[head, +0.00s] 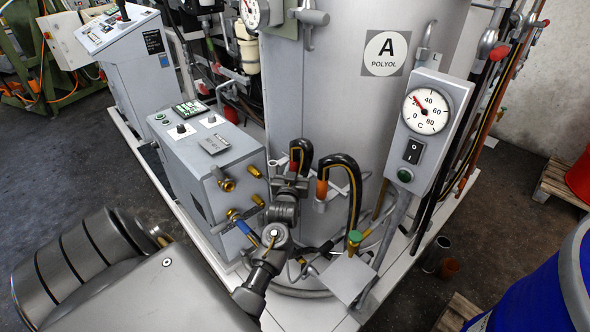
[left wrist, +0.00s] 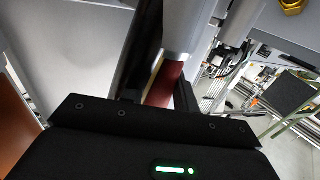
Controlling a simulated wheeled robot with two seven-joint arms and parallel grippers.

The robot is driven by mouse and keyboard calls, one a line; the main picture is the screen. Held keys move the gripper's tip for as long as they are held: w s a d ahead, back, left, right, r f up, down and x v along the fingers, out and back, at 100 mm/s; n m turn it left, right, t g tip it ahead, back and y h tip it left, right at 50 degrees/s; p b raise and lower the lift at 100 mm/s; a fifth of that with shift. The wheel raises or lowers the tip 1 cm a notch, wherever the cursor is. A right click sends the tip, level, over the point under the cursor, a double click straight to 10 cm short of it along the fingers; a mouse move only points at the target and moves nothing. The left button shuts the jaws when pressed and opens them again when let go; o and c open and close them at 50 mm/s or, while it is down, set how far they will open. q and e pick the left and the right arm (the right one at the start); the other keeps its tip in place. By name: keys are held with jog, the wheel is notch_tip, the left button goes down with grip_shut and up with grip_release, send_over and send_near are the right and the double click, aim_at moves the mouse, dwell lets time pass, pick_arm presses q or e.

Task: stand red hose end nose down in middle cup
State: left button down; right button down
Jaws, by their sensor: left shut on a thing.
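My left gripper (head: 291,183) is in front of the large grey drum and is shut on the red hose end. The red hose end (head: 295,164) is a red band on a black, yellow-striped hose that bends over at the top; its nose is hidden behind the gripper. In the left wrist view the dark red band (left wrist: 164,84) sits between the dark fingers (left wrist: 160,75). An orange-banded hose end (head: 322,187) hangs nose down just to the right, at a small grey cup (head: 320,205). I cannot tell which cup is the middle one. My right gripper is out of view.
The drum (head: 330,100) marked A POLYOL stands behind the gripper. A grey box with brass valves (head: 225,180) is on the left. A gauge panel (head: 428,130) is on the right.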

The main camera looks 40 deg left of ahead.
pick_arm(q)
jog(key=shift+f, duration=0.2)
jog(key=c, duration=1)
grip_release()
jog(key=b+v, duration=0.1)
jog(key=v, duration=1)
jog(key=shift+b, duration=0.35)
